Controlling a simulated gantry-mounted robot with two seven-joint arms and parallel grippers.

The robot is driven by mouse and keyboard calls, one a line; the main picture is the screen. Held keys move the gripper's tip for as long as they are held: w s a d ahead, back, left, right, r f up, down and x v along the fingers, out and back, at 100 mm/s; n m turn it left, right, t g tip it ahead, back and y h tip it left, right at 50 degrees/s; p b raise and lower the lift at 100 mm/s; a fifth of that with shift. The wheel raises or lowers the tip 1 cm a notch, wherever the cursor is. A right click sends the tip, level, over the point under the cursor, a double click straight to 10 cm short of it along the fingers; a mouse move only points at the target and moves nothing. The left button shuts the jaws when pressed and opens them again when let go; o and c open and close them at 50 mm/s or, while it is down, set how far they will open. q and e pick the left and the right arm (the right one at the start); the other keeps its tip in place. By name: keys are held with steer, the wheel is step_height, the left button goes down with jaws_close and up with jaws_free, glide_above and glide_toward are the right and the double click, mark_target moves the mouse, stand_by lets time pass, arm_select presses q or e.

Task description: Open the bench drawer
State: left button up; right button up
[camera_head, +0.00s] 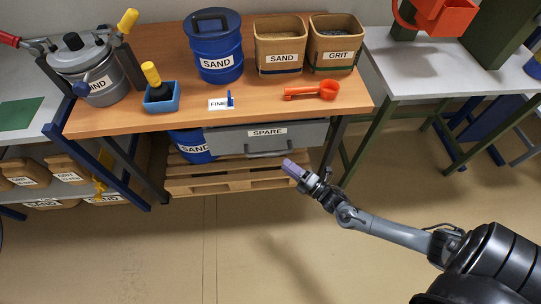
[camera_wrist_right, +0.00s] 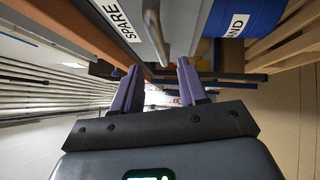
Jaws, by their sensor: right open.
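The grey bench drawer (camera_head: 225,142) with a SPARE label sits under the wooden bench top and looks shut. Its bar handle (camera_head: 268,154) runs along the lower front. In the right wrist view the drawer front (camera_wrist_right: 128,40) is at the top, with the handle (camera_wrist_right: 154,36) ending just beyond and between the fingertips. My right gripper (camera_head: 289,167) has purple fingers and is just in front of the handle's right end. It is open and empty in the wrist view (camera_wrist_right: 159,82), apparently not touching the handle. My left gripper is not in view.
The wooden bench (camera_head: 130,118) carries a blue SAND drum (camera_head: 214,45), SAND and GRIT bins, an orange scoop (camera_head: 325,90) and a lidded pot (camera_head: 85,65). A pallet (camera_head: 225,180) and another blue drum (camera_head: 190,145) are below. The floor in front is clear.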

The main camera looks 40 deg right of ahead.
mark_target(270, 152)
steer(key=b+x, duration=0.3)
steer(key=x, duration=0.5)
steer(key=shift+w+a, duration=0.1)
steer(key=shift+w, duration=0.25)
jaws_close()
